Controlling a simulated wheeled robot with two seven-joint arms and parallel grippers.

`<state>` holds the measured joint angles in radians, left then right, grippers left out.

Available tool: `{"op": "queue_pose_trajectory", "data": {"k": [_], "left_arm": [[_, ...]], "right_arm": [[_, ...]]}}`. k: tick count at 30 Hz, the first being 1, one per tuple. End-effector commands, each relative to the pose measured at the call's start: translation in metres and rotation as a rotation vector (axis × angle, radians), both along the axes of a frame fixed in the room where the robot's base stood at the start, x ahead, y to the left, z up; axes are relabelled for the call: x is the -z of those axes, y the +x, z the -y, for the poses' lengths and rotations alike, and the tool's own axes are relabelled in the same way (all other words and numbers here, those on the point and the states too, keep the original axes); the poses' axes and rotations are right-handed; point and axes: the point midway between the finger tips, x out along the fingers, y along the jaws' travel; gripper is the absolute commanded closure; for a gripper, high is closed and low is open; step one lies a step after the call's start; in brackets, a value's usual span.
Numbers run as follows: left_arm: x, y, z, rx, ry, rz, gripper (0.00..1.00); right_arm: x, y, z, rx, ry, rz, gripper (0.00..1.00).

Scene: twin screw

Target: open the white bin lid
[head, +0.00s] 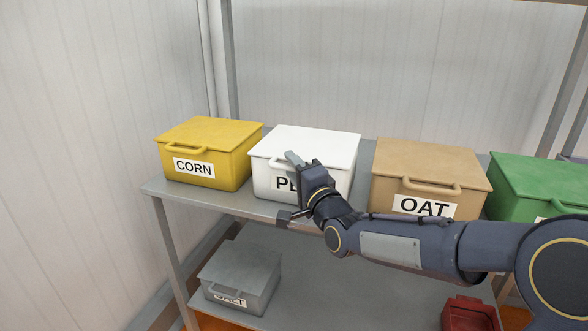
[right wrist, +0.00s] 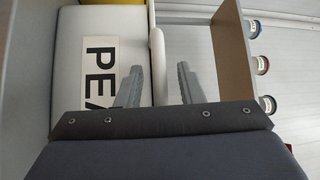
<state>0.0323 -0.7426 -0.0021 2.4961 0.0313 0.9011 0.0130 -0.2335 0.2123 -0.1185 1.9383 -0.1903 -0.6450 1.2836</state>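The white bin (head: 312,142) stands on the upper shelf between the yellow and tan bins, with its lid down. Its front label is partly covered by my right gripper (head: 298,162). In the right wrist view, the white bin (right wrist: 75,100) shows its label, reading "PEA" as far as visible. My right gripper (right wrist: 159,80) is open in that view, with one finger on each side of the white handle (right wrist: 157,55). A gap shows between the handle and each finger. My left gripper is in neither view.
A yellow CORN bin (head: 208,140) is at the left, a tan OAT bin (head: 430,165) and a green bin (head: 540,185) at the right. A grey bin (head: 240,275) and a red bin (head: 470,315) are below. Shelf posts frame the rack.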

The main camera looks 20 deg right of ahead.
Motion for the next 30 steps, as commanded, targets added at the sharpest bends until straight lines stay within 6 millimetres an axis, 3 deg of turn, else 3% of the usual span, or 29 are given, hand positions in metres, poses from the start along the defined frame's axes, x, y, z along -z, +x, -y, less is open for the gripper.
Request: {"op": "queue_pose_trajectory", "data": {"k": [7, 15, 25, 30], "left_arm": [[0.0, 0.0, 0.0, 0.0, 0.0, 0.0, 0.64], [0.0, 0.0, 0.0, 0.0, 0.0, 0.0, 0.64], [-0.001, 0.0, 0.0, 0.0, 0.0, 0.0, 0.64], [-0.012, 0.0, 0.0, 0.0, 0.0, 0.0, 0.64]], "right_arm": [[0.0, 0.001, 0.0, 0.0, 0.0, 0.0, 0.66], [0.0, 0.001, 0.0, 0.0, 0.0, 0.0, 1.0], [-0.002, 0.001, 0.0, 0.0, 0.002, -0.002, 1.0], [-0.013, 0.001, 0.0, 0.001, 0.019, -0.026, 1.0]]}}
